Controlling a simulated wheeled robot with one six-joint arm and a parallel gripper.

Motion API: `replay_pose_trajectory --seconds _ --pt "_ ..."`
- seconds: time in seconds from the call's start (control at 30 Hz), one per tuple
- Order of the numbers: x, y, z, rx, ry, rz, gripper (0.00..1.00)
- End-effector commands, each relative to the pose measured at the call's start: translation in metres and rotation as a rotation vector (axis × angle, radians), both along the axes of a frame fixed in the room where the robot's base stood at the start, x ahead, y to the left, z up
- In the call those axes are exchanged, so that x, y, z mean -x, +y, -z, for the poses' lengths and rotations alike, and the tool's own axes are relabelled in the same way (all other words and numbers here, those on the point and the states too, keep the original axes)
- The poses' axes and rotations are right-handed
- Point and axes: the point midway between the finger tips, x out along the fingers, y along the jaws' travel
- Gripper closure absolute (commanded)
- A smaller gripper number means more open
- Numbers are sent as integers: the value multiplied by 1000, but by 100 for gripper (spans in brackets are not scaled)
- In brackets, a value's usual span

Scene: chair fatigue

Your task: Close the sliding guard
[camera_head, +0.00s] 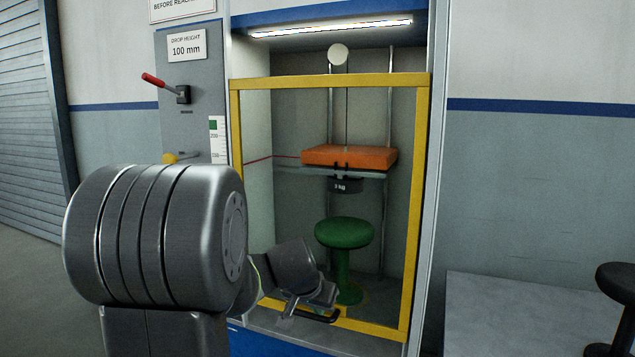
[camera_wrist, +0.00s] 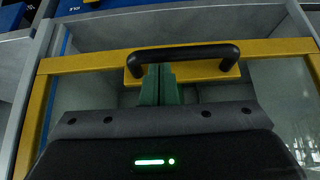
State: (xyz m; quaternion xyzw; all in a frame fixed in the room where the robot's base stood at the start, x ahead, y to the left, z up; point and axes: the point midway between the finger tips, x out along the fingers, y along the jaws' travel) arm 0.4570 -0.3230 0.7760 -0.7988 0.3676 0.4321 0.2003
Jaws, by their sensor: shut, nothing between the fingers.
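The sliding guard (camera_head: 332,80) is a clear panel in a yellow frame across the front of the test cabinet. Its bottom rail is low, close to the grey sill; I cannot tell whether they touch. A black handle (camera_head: 318,316) sits on that rail and also shows in the wrist view (camera_wrist: 205,49). My gripper (camera_head: 308,304) is at the guard's lower part, by the handle. In the wrist view its green fingers (camera_wrist: 158,72) are together and empty, with their tips beside the handle's left end. Whether they touch the handle is unclear. My arm hides the frame's lower left.
Behind the guard are a green stool (camera_head: 344,233) and an orange block (camera_head: 349,156) on a plate above a dark weight (camera_head: 345,185). A red-handled lever (camera_head: 160,83) and yellow knob (camera_head: 169,158) are on the left panel. A grey platform (camera_head: 530,312) stands at right.

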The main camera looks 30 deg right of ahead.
Motion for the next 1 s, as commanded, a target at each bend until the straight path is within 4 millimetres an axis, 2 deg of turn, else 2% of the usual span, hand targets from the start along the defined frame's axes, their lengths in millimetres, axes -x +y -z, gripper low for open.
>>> replay_pose_trajectory --seconds 0.03,0.1,0.4,0.6,1.0 --pt "0 0 22 -1 2 0 100" --pt "0 0 36 -1 2 0 100" --pt "0 0 76 -1 0 1 100" --pt "0 0 85 -1 1 0 100" --pt "1 1 90 -5 6 1 100"
